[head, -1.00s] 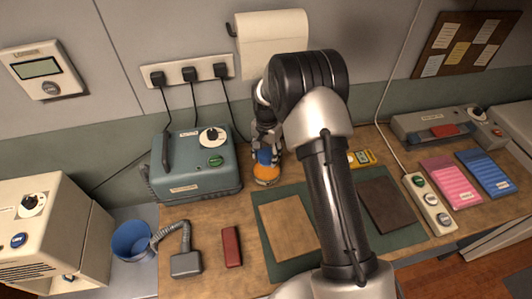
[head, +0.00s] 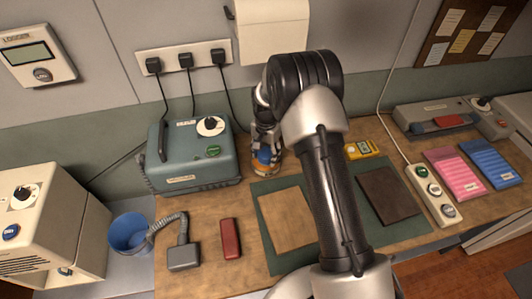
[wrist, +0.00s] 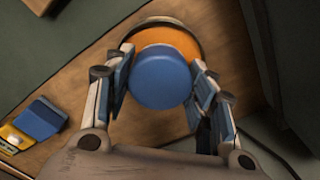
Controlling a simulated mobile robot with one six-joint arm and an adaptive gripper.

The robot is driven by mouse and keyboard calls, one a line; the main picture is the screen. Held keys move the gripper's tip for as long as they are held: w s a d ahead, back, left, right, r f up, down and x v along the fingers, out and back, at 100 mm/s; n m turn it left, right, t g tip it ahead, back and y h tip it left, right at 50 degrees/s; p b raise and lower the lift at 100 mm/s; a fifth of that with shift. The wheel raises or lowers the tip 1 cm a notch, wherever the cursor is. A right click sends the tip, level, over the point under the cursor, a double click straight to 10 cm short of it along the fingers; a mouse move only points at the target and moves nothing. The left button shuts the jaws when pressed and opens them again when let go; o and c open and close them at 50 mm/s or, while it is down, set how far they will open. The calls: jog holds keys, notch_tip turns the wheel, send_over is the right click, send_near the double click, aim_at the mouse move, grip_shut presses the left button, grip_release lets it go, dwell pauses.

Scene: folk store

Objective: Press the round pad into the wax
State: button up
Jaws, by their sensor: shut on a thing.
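My gripper (head: 265,146) is shut on the round pad, whose blue top (wrist: 160,78) shows between the two fingers in the wrist view. The pad also shows as a small blue patch (head: 264,156) in the head view. The orange wax (wrist: 172,38) lies in a round, shallow tin (wrist: 196,37) on the bench. The pad is over the wax and covers much of it. The pad's underside is hidden, so I cannot tell whether it touches the wax.
A teal machine (head: 195,160) stands close left of my gripper. A green mat (head: 265,223) with a tan sheet (head: 287,218) and a dark brown sheet (head: 388,193) lies to the right and in front. A yellow device (head: 361,149) is right of my arm. The wall is close behind.

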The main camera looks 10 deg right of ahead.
aim_at(266, 153)
jog(key=shift+f+b, duration=0.4)
jog(key=shift+f, duration=0.15)
dwell(1.6)
jog(key=shift+r, duration=0.1)
jog(key=shift+r+p, duration=2.1)
jog(key=shift+r, duration=1.3)
